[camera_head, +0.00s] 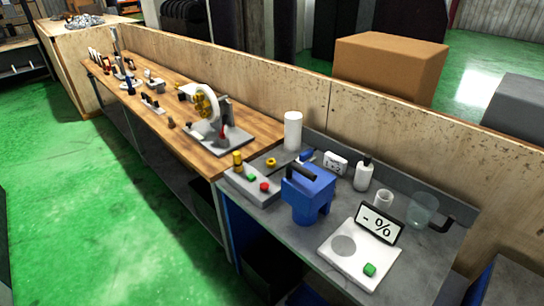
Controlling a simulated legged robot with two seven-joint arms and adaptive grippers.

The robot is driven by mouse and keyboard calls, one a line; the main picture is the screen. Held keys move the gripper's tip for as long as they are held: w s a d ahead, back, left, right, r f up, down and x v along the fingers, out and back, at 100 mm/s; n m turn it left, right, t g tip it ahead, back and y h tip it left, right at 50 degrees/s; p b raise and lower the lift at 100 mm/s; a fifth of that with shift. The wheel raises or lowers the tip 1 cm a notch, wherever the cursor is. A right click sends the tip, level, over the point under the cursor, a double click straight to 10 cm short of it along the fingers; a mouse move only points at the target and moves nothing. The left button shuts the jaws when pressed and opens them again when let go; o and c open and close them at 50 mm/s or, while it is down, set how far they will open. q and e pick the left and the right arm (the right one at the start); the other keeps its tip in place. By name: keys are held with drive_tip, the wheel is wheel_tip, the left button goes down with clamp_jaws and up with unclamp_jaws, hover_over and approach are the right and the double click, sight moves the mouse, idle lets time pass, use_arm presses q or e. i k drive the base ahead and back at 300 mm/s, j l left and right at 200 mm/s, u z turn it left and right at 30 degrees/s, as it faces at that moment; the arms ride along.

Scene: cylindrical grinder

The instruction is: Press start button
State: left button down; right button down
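A grey control box (240,187) sits at the near left corner of the grey bench top. On it are a green button (251,177), a red button (264,186) and an upright yellow part (238,160). No label shows which button is start. Neither of my grippers is in view.
A blue block-like object (308,195) with a black handle stands right of the control box. A white cylinder (292,130), white bottle (363,175) and clear cup (422,210) stand behind. The wooden bench (265,128) holds a wheel machine (215,115). Green floor (80,220) is clear at left.

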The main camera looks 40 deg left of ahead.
sight(252, 178)
drive_tip(key=i+j, duration=0.1)
drive_tip(key=j, duration=0.6)
drive_tip(key=i+j+z, duration=0.1)
drive_tip(key=j, duration=0.65)
drive_tip(key=i+j, duration=0.1)
drive_tip(key=j, duration=0.6)
drive_tip(key=i+j, duration=0.1)
drive_tip(key=j, duration=0.65)
drive_tip(key=z, duration=0.05)
